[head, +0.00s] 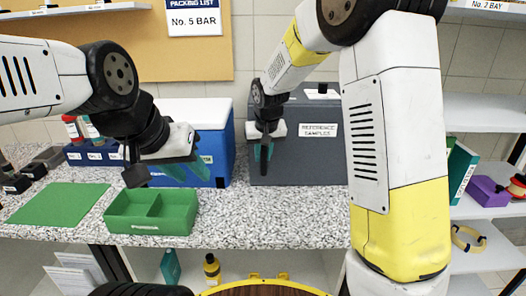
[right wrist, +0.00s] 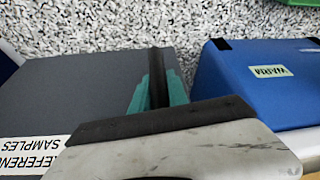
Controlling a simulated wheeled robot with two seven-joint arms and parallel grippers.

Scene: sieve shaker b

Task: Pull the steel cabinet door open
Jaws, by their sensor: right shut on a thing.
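The grey steel cabinet (head: 300,168) stands on the speckled counter, with a white "REFERENCE SAMPLES" label (head: 319,130) on its door. No gap shows at the door. My right gripper (head: 264,155) is at the door's left side, its teal fingers shut on the dark upright handle bar. The right wrist view shows the handle (right wrist: 157,75) between the fingers, beside the grey door (right wrist: 70,100). The gripper body hides part of the door there. My left gripper (head: 182,170) is empty, its teal fingers apart, in front of the blue box.
The blue box (head: 222,135) with a white lid stands just left of the cabinet. A green divided tray (head: 150,228) and green mat (head: 58,203) lie on the counter (head: 285,215) at left. Counter in front of the cabinet is clear. Shelves (head: 490,112) stand at right.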

